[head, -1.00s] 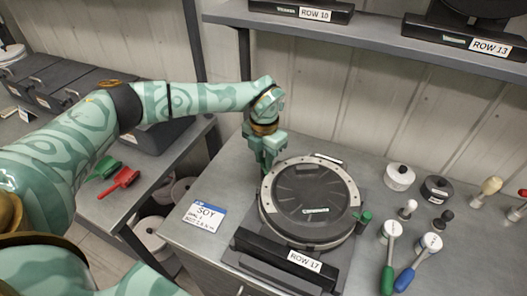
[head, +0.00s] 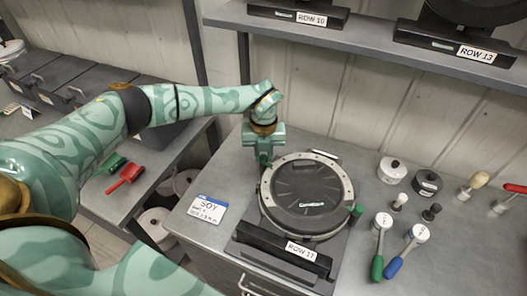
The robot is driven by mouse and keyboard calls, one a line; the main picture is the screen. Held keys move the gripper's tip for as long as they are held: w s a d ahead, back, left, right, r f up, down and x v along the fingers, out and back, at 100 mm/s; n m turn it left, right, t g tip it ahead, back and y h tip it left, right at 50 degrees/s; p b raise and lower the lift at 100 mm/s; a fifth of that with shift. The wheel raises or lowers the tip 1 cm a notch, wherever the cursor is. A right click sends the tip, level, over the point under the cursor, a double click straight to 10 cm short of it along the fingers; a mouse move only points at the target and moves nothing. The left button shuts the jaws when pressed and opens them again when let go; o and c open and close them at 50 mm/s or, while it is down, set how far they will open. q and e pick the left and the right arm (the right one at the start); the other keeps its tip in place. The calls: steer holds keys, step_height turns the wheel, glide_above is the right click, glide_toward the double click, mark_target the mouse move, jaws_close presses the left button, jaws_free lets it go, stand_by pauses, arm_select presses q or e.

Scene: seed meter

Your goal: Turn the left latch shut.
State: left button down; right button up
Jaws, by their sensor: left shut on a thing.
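The seed meter is a round black disc housing with a pale metal rim (head: 346,190), lying flat on a dark base labelled ROW 17 (head: 270,243). My left gripper (head: 265,161) points down at the meter's back left edge, shut on the left latch. The gripper hides most of that latch, so its angle cannot be read. The right latch (head: 356,209), with a green knob, sticks out at the meter's right edge, clear of any gripper. My right gripper is not in view.
A SOY card (head: 208,210) lies left of the meter. A shelf (head: 360,40) crosses above. A red scoop (head: 125,178) lies on the left bench.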

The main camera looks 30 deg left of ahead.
mark_target(263, 157)
arm_select(q)
steer(key=shift+w+r, duration=0.15)
stand_by(0.3)
steer(key=c, duration=1.3)
jaws_free()
steer(key=shift+o, duration=0.2)
step_height(263, 157, up, 16)
